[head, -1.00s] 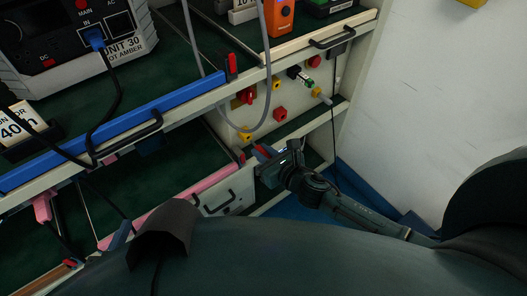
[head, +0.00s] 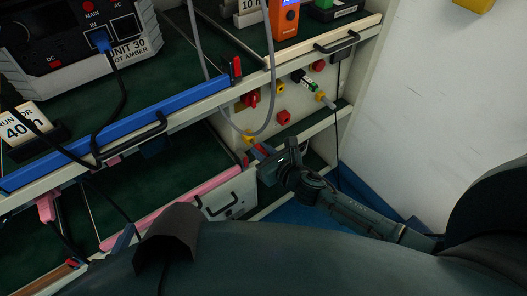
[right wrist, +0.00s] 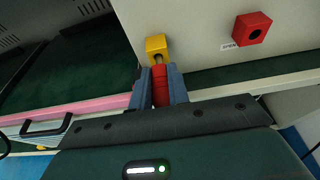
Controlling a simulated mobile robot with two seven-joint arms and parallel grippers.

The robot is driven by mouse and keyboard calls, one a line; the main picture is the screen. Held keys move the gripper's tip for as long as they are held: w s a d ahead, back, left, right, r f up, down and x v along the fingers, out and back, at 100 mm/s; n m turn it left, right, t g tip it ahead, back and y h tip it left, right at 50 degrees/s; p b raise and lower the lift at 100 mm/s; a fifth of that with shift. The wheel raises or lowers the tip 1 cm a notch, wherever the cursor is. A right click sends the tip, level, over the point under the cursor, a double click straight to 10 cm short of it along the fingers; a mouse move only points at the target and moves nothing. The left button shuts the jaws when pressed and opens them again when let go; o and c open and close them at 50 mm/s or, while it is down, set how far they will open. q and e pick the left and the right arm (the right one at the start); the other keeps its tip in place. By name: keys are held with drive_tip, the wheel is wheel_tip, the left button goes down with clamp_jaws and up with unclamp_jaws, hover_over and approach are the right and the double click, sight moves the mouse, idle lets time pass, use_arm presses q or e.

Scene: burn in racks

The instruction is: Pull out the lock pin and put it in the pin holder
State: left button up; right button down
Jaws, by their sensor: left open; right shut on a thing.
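The lock pin (right wrist: 161,84) has a red grip, and my right gripper (right wrist: 160,90) is shut around it. In the right wrist view the pin points at a yellow block (right wrist: 156,46) on the pale panel. A short bit of shaft shows at the block's hole; I cannot tell how deep it sits. In the head view my right gripper (head: 262,155) is just below this yellow block (head: 248,138). A red block with a dark hole (right wrist: 252,29) and a small label is to the right; I cannot tell whether it is the pin holder. My left gripper is not visible.
A pink-edged shelf (head: 190,188) lies left of my right gripper, with a blue-edged shelf (head: 130,122) above. A grey cable (head: 271,70) hangs in front of the panel. More red and yellow blocks sit up the panel. A white wall (head: 435,100) bounds the right.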

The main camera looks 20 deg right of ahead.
drive_tip(key=shift+w+a, duration=0.15)
drive_tip(key=shift+w, duration=0.25)
drive_tip(key=shift+w+a, duration=0.15)
drive_tip(key=shift+w, duration=0.35)
drive_tip(key=c, duration=1.3)
unclamp_jaws()
drive_tip(key=shift+o, duration=0.2)
